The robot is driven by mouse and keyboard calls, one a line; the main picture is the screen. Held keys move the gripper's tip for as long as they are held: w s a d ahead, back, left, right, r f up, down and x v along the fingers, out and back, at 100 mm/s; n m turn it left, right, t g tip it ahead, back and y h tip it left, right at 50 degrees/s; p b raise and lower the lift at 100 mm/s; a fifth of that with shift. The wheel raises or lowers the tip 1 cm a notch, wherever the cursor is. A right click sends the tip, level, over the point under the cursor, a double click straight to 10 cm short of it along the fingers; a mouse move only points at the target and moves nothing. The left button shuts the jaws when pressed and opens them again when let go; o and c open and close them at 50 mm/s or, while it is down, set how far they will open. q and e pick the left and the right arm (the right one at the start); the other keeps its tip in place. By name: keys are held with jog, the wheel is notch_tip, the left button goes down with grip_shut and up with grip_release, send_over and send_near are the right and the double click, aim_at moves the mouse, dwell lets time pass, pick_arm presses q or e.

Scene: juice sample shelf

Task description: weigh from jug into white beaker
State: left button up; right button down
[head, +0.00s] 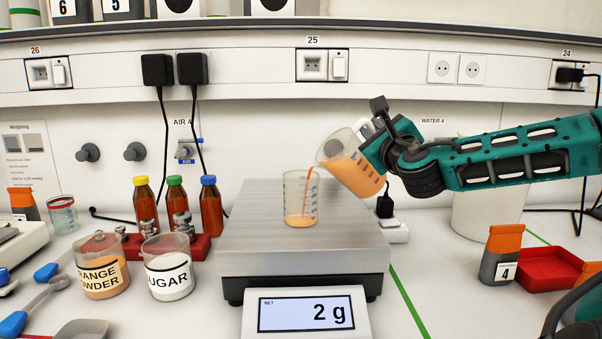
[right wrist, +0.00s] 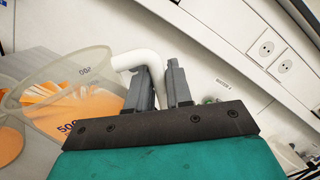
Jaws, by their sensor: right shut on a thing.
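My right gripper (head: 375,150) is shut on the jug (head: 350,170), which holds orange liquid and is tilted to the left. In the right wrist view the fingers (right wrist: 162,88) are around the jug's white handle (right wrist: 140,62). An orange stream runs from the jug's lip into the beaker (head: 301,205), a clear beaker with a little orange liquid at the bottom. The beaker stands upright on the scale's steel plate (head: 255,240). The scale display (head: 306,313) reads 2 g net. My left gripper is not in view.
Left of the scale stand an orange powder beaker (head: 103,270), a sugar beaker (head: 168,270) and three capped brown bottles (head: 175,206). Blue-handled scoops (head: 45,272) lie at far left. On the right are a pouch marked 4 (head: 500,255), a red tray (head: 553,267) and a white bin (head: 485,215).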

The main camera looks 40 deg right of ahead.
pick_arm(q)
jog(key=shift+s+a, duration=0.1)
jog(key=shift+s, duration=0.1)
pick_arm(e)
jog(key=shift+w+a+r+n, duration=0.1)
jog(key=shift+a+r+n, duration=0.1)
jog(key=shift+r+n, duration=0.25)
pick_arm(q)
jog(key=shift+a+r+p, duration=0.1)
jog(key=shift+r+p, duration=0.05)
jog(key=shift+p, duration=0.3)
pick_arm(e)
jog(key=shift+a+r, duration=0.15)
jog(key=shift+r, duration=0.1)
pick_arm(q)
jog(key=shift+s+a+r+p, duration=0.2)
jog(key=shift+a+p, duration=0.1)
jog(key=shift+p, duration=0.3)
pick_arm(e)
jog(key=shift+w+a+r+n+t, duration=0.2)
jog(key=shift+r+n, duration=0.1)
jog(key=shift+n, duration=0.2)
jog(key=shift+w+a+r+n+t, duration=0.1)
jog(key=shift+a+r+n, duration=0.15)
jog(key=shift+n, duration=0.2)
dwell(1.0)
